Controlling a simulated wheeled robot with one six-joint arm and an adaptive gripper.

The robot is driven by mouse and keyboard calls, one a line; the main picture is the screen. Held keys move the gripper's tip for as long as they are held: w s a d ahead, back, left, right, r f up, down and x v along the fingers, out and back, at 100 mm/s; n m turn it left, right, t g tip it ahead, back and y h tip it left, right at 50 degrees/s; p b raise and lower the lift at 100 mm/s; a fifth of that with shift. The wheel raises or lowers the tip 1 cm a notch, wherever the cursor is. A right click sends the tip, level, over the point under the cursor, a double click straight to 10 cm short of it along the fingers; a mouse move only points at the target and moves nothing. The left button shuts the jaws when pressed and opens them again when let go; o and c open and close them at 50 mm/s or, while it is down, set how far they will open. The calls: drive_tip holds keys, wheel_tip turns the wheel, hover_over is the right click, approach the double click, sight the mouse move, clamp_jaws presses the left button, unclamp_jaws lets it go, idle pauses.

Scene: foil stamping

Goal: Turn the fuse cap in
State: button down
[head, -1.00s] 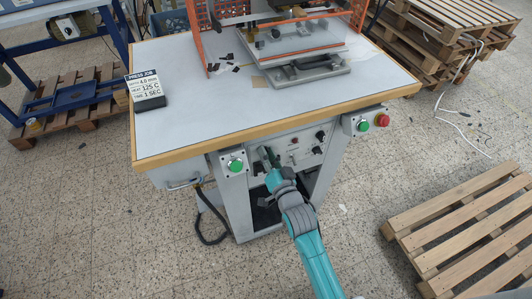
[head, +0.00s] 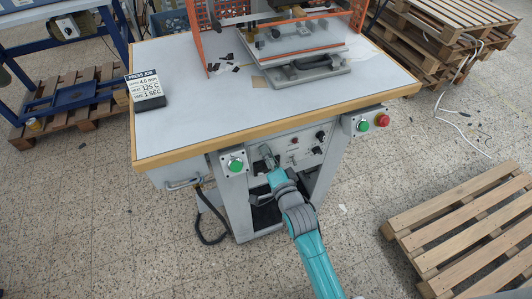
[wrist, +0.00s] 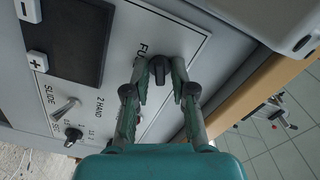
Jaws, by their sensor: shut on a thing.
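The fuse cap (wrist: 160,72) is a small black knob on the light control panel (wrist: 112,85), beside lettering that starts "FU". In the wrist view my gripper (wrist: 159,64) has one finger on each side of the cap and is shut on it. The cap sits at the panel face; its depth in the holder cannot be told. In the head view my gripper (head: 267,158) reaches the left part of the panel under the table edge, and the cap is hidden there.
A toggle switch (wrist: 66,106) and a black selector knob (wrist: 73,134) are on the panel. A green button box (head: 235,163) is just left of my gripper; a red button (head: 382,120) is farther right. The wooden table edge (head: 285,122) overhangs the panel.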

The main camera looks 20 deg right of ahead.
drive_tip(key=shift+m, duration=0.7)
drive_tip(key=shift+m, duration=0.9)
drive_tip(key=c, duration=1.4)
unclamp_jaws()
drive_tip(key=shift+m, duration=0.4)
drive_tip(key=shift+o, duration=1.4)
drive_tip(key=s, duration=1)
